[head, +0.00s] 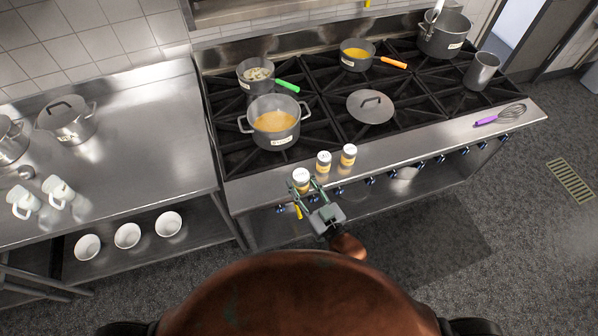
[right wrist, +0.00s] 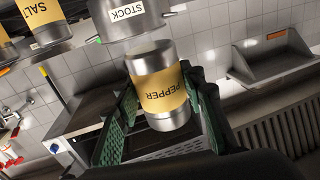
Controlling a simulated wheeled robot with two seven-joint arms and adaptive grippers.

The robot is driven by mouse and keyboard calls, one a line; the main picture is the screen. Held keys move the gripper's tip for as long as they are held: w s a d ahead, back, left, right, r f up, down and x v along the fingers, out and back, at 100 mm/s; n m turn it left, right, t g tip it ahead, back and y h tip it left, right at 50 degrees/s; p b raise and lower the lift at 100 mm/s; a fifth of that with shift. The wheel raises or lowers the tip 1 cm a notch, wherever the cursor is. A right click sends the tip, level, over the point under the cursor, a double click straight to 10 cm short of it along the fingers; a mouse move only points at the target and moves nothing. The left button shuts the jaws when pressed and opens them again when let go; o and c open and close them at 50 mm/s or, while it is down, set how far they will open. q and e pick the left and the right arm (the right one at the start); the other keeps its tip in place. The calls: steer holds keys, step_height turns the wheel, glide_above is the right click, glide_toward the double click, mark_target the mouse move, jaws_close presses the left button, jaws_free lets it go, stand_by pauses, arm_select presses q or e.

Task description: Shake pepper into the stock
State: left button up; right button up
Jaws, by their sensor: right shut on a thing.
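The pepper shaker (right wrist: 166,88), a metal cylinder with a yellow PEPPER label, sits between the green fingers of my right gripper (right wrist: 165,125) in the right wrist view. In the head view the right gripper (head: 309,190) is shut on the pepper (head: 301,176) at the stove's front edge. The stock pot (head: 274,129), grey with two handles and orange-brown liquid, stands on the front left burner, behind and left of the gripper. Its STOCK label (right wrist: 127,12) shows in the right wrist view. My left gripper is not in view.
Two more shakers (head: 323,162) (head: 349,154) stand right of the pepper; one in the wrist view is labelled SALT (right wrist: 44,20). A green-handled pan (head: 256,76), a lid (head: 370,107) and an orange-handled pan (head: 357,55) are on the stove. A purple-handled whisk (head: 499,116) lies at right.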

mark_target(303, 180)
steer(key=shift+s+r, duration=0.25)
steer(key=shift+s, duration=0.25)
steer(key=shift+s+r, duration=0.25)
steer(key=shift+s, duration=0.2)
steer(key=shift+s+r+p, duration=0.15)
steer(key=shift+r+p, duration=0.2)
steer(key=shift+r, duration=0.05)
steer(key=r+p, duration=0.4)
steer(key=p, duration=0.1)
steer(key=shift+s+d+r, duration=0.2)
steer(key=shift+s+r, duration=0.1)
steer(key=shift+r, duration=0.05)
steer(key=shift+f, duration=0.1)
